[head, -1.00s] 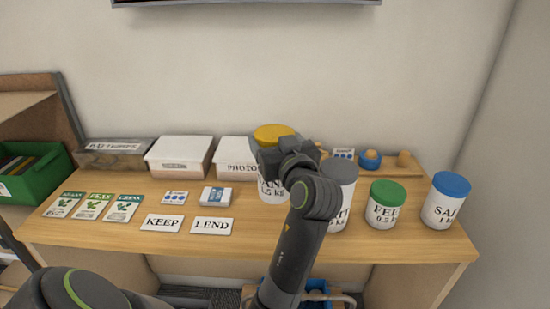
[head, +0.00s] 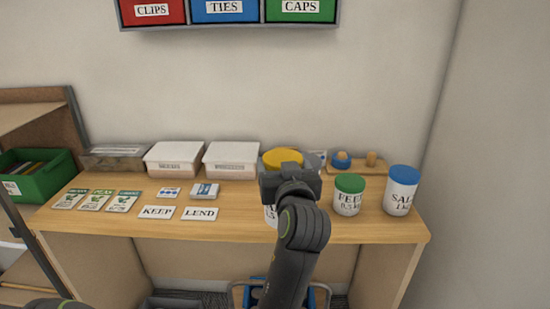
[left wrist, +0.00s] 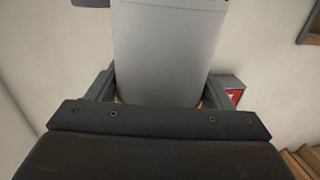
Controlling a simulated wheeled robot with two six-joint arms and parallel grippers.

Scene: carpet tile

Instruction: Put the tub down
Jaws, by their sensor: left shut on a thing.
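The tub with a yellow lid (head: 283,158) and a white body is in my left gripper (head: 290,180). In the head view the gripper and forearm cover most of its front, and only part of its black lettering shows. In the left wrist view the tub's plain pale wall (left wrist: 170,50) stands between the fingers. The left gripper is shut on it. I cannot tell whether its base touches the desk (head: 120,225). My right gripper is not in view.
A grey-lidded tub is mostly hidden behind my gripper. A green-lidded tub (head: 348,195) and a blue-lidded tub (head: 401,190) stand to the right. White boxes (head: 232,160) stand to the left. Seed packets and the KEEP (head: 157,212) and LEND (head: 199,214) cards lie on the left half.

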